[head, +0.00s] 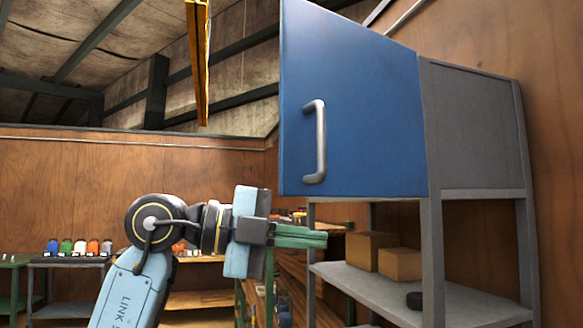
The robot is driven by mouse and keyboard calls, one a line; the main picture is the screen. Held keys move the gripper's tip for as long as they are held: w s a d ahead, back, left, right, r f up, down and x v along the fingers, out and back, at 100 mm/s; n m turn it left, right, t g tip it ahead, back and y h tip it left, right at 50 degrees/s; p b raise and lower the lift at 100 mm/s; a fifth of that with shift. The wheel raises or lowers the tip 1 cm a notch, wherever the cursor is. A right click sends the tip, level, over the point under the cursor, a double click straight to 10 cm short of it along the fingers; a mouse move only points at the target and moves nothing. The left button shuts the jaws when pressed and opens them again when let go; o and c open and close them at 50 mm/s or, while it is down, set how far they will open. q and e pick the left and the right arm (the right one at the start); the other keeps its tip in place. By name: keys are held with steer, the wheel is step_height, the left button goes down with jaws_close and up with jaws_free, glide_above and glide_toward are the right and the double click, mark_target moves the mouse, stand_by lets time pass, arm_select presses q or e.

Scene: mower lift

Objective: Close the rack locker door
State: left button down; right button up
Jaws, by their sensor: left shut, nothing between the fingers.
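The blue locker door (365,110) fills the upper middle of the head view. Its right edge meets the grey locker body (472,130), and it swings out to the left, standing open. A grey vertical handle (320,142) sits near the door's free left edge. My left gripper (322,237) is below the door's lower left corner, its green fingers pointing right. It is shut and empty, and appears apart from the door and handle. The locker's inside is hidden behind the door. My right gripper is not in view.
Below the locker, a grey rack shelf (375,293) holds two cardboard boxes (371,250) and a dark round item (415,300). A grey rack post (432,260) stands under the door's right edge. Shelves with colored bottles (80,247) stand far left. A yellow beam (199,65) hangs above.

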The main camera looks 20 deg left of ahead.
mark_target(291, 153)
arm_select(q)
steer(key=s+a+r+n+t+y, duration=0.55)
steer(key=s+r+t, duration=0.25)
steer(key=s+r, duration=0.3)
steer(key=shift+m+y, duration=0.35)
steer(key=p+x, duration=0.1)
steer(key=x, duration=0.2)
steer(key=p+x, duration=0.1)
steer(key=x, duration=0.2)
steer(key=a+p+x, duration=0.1)
steer(key=x, duration=0.2)
steer(key=shift+w+r, duration=0.4)
steer(key=shift+w, duration=0.15)
steer(key=shift+w+d, duration=0.3)
steer(key=shift+w, duration=0.2)
steer(key=shift+a, duration=0.1)
